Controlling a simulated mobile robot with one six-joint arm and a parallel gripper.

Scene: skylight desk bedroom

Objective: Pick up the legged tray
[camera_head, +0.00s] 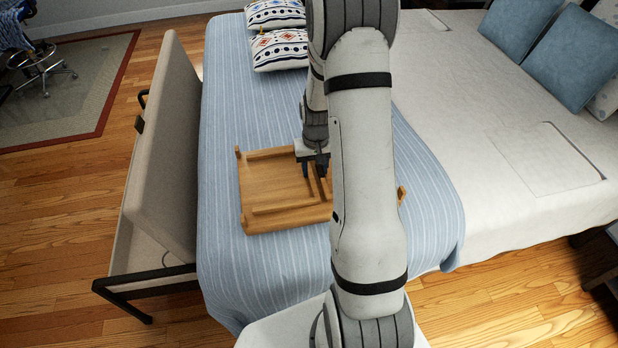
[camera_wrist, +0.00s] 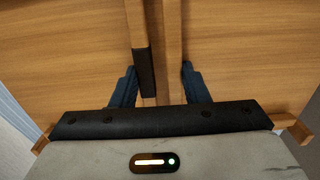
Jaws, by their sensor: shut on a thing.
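The legged tray (camera_head: 272,183) is light wood with raised strips. It is over the blue striped blanket on the bed, and my arm hides its right part. I cannot tell whether it touches the blanket or is lifted. My gripper (camera_head: 318,172) reaches down at the tray's middle. In the wrist view the tray (camera_wrist: 60,45) fills most of the picture, and my gripper (camera_wrist: 157,85) has its blue fingers on either side of wooden bars running down the middle. The gripper is shut on the tray there. A dark piece sits on one bar.
The blue striped blanket (camera_head: 228,110) covers part of the bed (camera_head: 460,90). Patterned pillows (camera_head: 278,48) lie at the far end and blue cushions (camera_head: 575,55) at the far right. Wooden floor (camera_head: 60,215) is open at the left.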

